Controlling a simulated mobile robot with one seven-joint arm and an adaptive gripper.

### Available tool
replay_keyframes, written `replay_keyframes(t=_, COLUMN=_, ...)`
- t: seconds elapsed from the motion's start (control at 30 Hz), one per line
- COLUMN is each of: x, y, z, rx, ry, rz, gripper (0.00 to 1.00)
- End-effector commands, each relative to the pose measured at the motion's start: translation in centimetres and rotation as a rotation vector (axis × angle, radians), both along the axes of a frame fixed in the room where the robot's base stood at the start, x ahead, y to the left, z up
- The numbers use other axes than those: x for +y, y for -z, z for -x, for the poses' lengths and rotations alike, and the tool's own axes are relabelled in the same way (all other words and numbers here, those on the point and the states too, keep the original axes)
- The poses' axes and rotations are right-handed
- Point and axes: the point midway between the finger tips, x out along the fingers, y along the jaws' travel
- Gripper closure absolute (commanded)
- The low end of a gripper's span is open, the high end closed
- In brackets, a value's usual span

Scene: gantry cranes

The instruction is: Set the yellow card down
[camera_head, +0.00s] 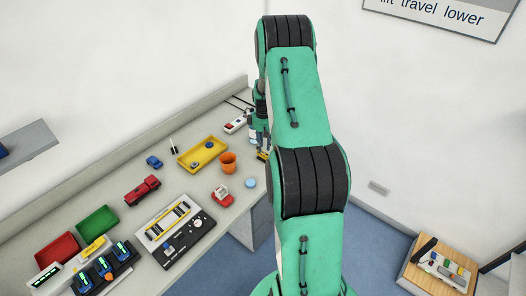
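My gripper (260,146) hangs over the far right end of the bench, partly hidden behind my green arm. It is small in the view, and I cannot tell whether its fingers are open or shut. A small yellow patch (263,155) shows at its fingertips. It may be the yellow card, but I cannot make out its shape or whether it is gripped or touching the bench.
The grey bench (120,200) runs along the wall. Near my gripper are an orange cup (228,162), a yellow tray (188,158), a white-and-red device (235,124), a light blue disc (250,183) and a red-and-white toy (222,196). A model gantry (168,222) stands nearer.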

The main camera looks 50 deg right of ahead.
Motion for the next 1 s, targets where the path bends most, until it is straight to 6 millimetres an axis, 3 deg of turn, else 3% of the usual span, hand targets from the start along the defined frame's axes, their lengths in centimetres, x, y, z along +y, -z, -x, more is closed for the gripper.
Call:
replay_keyframes(t=0.2, x=-0.1, y=-3.8, z=-0.1, rx=-0.002, ry=0.0, rz=0.002, gripper=0.73)
replay_keyframes(t=0.4, x=-0.1, y=-6.0, z=0.0, rx=-0.001, ry=0.0, rz=0.001, gripper=0.73)
replay_keyframes(t=1.0, x=0.0, y=-6.8, z=0.0, rx=0.0, ry=0.0, rz=0.0, gripper=0.73)
